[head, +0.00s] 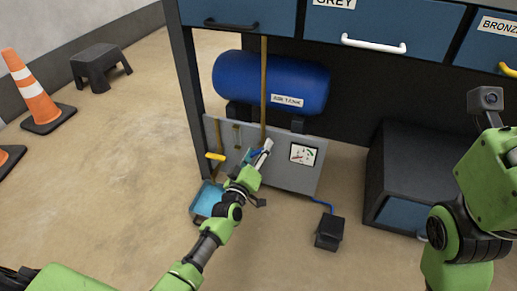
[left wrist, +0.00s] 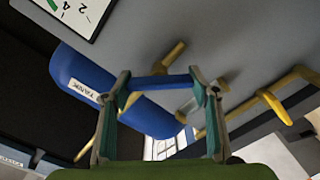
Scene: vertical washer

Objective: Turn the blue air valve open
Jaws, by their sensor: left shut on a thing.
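The blue air valve (head: 254,153) is on the grey panel (head: 285,175) under the blue air tank (head: 262,82). In the left wrist view its handle (left wrist: 160,82) is a blue bar running crosswise between two finger pads. My left gripper (head: 259,157) is at this valve, and its fingers (left wrist: 160,90) close on the two ends of the handle. In the head view the gripper hides much of the valve. My right arm is at the right edge, and its fingers do not show.
A yellow-handled valve (head: 215,157) is left of the blue one, and a pressure gauge (head: 303,154) is to the right. A light blue tray (head: 207,199) and a black pedal (head: 330,232) are on the floor. Blue drawers (head: 380,35) overhang the tank.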

